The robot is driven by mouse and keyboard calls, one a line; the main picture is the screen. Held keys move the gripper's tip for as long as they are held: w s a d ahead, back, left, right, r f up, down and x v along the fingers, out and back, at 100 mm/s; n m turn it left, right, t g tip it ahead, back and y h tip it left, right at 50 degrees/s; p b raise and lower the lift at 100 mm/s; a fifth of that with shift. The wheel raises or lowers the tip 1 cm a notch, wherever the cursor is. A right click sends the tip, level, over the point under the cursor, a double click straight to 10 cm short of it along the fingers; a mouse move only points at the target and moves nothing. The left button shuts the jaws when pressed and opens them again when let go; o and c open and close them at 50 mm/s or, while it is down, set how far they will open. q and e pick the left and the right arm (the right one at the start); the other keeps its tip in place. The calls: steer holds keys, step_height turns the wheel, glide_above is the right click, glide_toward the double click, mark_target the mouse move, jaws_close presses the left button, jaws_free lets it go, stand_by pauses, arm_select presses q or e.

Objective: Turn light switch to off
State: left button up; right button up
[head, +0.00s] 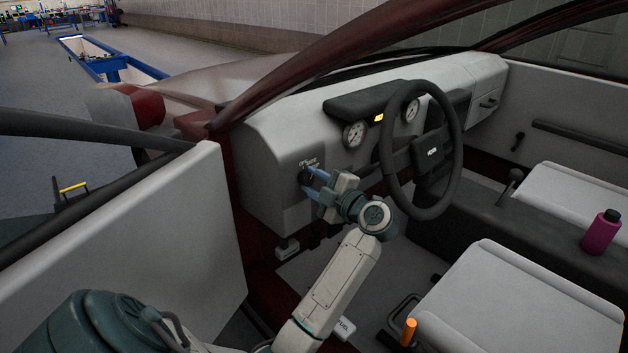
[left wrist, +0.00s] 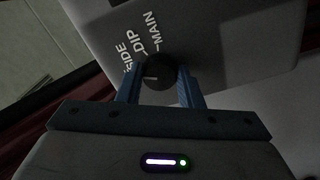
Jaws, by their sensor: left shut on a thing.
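The light switch is a round black knob (head: 305,177) on the grey dashboard, left of the steering wheel. In the left wrist view the knob (left wrist: 158,72) sits between my two blue fingertips. White labels (left wrist: 140,45) reading SIDE, DIP and MAIN stand beside it, and a pale mark shows on the knob. My left gripper (head: 312,181) reaches the dash from the front and is shut on the knob. Part of the knob is hidden by the fingers in the head view. My right gripper is not in view.
The steering wheel (head: 425,150) stands just right of my left gripper. The open door panel (head: 150,250) is to the left of my arm. Gauges (head: 354,134), seats (head: 520,305), an orange-topped lever (head: 408,331) and a magenta bottle (head: 601,232) are further right.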

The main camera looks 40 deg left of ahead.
arm_select(q)
steer(key=n, duration=0.2)
steer(key=shift+f+n, duration=0.1)
steer(key=shift+n, duration=0.2)
steer(key=shift+n+b, duration=0.4)
steer(key=shift+n, duration=0.6)
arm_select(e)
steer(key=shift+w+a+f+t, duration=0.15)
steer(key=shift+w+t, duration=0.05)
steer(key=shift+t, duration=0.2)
arm_select(q)
steer(key=shift+n, duration=0.3)
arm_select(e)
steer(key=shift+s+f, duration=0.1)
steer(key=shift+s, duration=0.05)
arm_select(q)
steer(key=o, duration=1)
steer(key=d, duration=0.7)
steer(key=s+d, duration=0.1)
steer(key=d, duration=0.3)
steer(key=shift+a, duration=0.1)
